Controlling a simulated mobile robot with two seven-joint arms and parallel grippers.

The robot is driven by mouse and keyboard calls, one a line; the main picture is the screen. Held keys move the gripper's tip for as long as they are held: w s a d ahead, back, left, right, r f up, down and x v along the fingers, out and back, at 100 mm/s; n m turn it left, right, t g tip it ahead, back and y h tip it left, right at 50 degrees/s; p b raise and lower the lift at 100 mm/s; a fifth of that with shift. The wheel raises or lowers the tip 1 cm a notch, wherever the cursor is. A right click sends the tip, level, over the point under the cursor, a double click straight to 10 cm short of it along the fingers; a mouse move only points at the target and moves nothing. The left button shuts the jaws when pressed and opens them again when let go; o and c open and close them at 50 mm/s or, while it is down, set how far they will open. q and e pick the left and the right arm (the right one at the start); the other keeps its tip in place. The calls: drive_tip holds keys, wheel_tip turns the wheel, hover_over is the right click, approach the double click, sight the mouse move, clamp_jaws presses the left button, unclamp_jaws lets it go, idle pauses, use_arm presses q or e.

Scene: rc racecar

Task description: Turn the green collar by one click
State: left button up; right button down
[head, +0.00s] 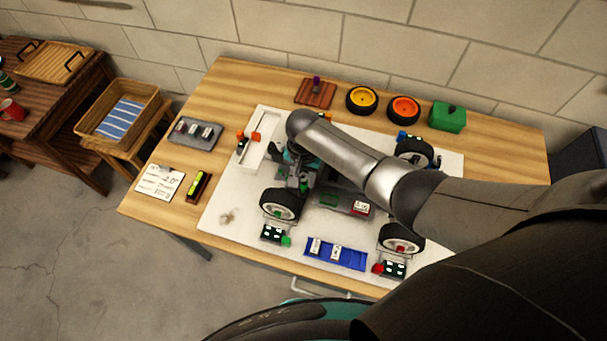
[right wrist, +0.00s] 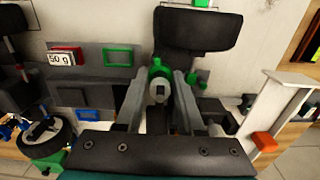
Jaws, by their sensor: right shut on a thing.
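The car's chassis (head: 335,197) lies on a white mat (head: 233,197). The green collar (right wrist: 158,70) sits around a pale shaft between my right gripper's fingers in the right wrist view, beside a black tyre (right wrist: 198,30). In the head view the green collar (head: 303,185) shows small, just behind the near left wheel (head: 279,205). My right gripper (right wrist: 160,88) is shut on the collar, one finger on each side. In the head view my right arm hides most of the gripper and the far left corner of the car. My left gripper is not in view.
A red block marked 50 g (right wrist: 63,57) sits on the chassis. A white tray (head: 262,152) stands left of the car. Yellow (head: 362,99) and orange (head: 403,110) wheels and a green box (head: 447,117) stand behind. A blue tray (head: 335,254) lies in front.

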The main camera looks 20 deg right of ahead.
drive_tip(key=shift+n, duration=1.1)
drive_tip(key=c, duration=0.5)
unclamp_jaws()
drive_tip(key=shift+p, duration=0.3)
drive_tip(key=shift+r, duration=0.6)
wheel_tip(320, 180, up, 14)
drive_tip(key=p, duration=0.3)
drive_tip(key=shift+p, duration=0.4)
drive_tip(key=shift+s, duration=0.1)
